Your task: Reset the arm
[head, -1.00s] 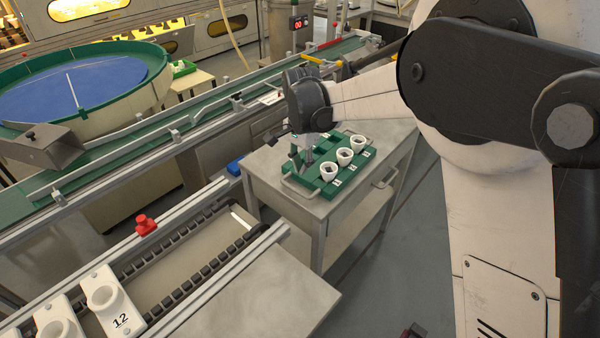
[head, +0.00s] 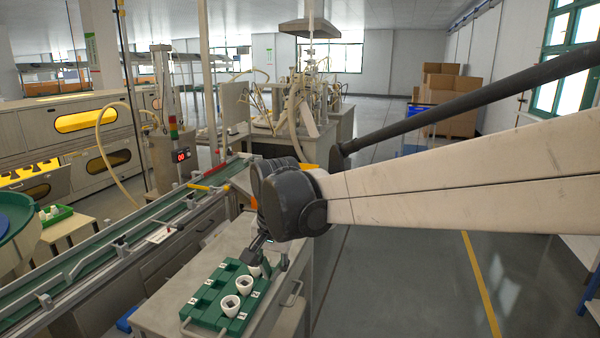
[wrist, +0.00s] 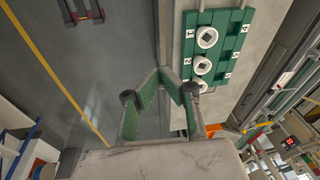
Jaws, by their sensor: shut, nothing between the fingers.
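My gripper (head: 264,250) hangs at the far right end of the green tray in the head view, close to the furthest white cup. Its dark finger links overlap that cup in the picture. In the wrist view my gripper (wrist: 161,75) has its green fingers drawn together, with nothing between them. The green tray (head: 205,296) holds white cup-shaped holders, including a near one (head: 230,305) and a middle one (head: 245,284). The furthest cup (head: 254,271) is partly hidden. The tray also shows in the wrist view (wrist: 222,70), beside the fingers.
The tray stands on a grey metal bench (head: 165,306) with side handles. A green conveyor (head: 100,272) with metal rails runs along its left. A dark stool-like object (wrist: 82,10) stands on the floor in the wrist view. Open floor (head: 400,280) lies right of the bench.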

